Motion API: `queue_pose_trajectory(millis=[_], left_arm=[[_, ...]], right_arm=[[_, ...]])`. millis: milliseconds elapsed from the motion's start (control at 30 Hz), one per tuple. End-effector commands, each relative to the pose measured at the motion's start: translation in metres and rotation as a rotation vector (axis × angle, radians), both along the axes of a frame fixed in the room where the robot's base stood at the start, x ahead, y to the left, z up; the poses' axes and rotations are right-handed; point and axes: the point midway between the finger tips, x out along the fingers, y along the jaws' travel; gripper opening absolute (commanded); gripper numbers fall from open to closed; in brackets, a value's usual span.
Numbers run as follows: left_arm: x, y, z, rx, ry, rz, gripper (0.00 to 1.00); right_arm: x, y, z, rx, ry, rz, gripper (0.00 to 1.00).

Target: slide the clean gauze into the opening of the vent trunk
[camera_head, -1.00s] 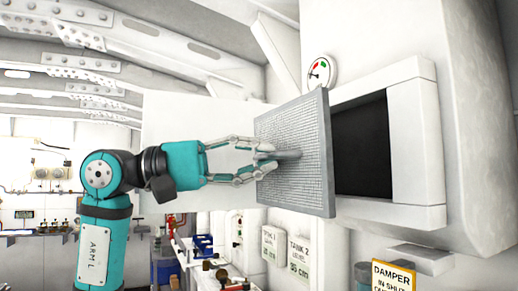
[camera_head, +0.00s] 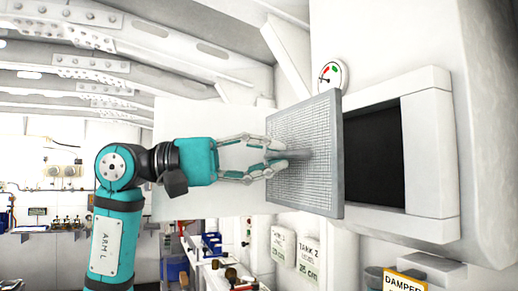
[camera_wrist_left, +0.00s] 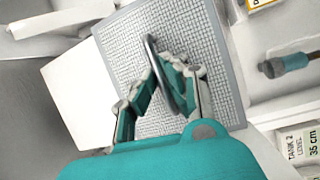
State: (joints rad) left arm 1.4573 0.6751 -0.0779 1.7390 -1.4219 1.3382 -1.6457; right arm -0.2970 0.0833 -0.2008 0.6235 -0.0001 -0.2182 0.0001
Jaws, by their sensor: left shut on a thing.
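The clean gauze (camera_head: 310,120) is a square grey mesh panel in a frame, with a bar handle on its near face. My left gripper (camera_head: 277,158) is shut on that handle and holds the panel upright. In the left wrist view the fingers (camera_wrist_left: 165,88) close around the handle, with the mesh (camera_wrist_left: 122,45) behind. The vent trunk (camera_head: 430,165) is the white housing on the right, with a dark rectangular opening (camera_head: 372,155). The panel stands at the left of the opening and hides its left edge; whether they touch I cannot tell. My right gripper is not in view.
A white flat panel (camera_head: 180,125) stands behind my left arm. A round gauge (camera_head: 331,76) is on the wall above the opening. A yellow-edged damper sign (camera_head: 405,281) is below it. A cluttered bench (camera_head: 222,262) is lower down, behind.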

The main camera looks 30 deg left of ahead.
Motion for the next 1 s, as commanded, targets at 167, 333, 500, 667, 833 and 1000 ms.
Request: queue_pose_trajectory(millis=[167, 333, 500, 667, 833, 1000], left_arm=[[0.012, -0.009, 0.001, -0.001, 0.002, 0.001, 0.0], [0.023, -0.018, 0.001, -0.001, 0.0, 0.0, 0.0], [0.034, -0.026, 0.001, 0.0, 0.001, 0.0, 0.0], [0.044, -0.034, 0.001, 0.0, 0.001, 0.0, 0.0], [0.054, -0.042, 0.001, -0.002, 0.001, -0.001, 0.0], [0.065, -0.051, 0.001, -0.001, 0.0, 0.001, 0.0]], right_arm=[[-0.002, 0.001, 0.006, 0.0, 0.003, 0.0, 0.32], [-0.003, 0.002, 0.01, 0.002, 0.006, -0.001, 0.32], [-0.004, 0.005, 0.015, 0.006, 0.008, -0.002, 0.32], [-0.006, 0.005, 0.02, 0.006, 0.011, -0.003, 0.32], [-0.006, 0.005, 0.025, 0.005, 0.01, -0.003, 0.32], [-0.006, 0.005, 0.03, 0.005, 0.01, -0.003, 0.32]])
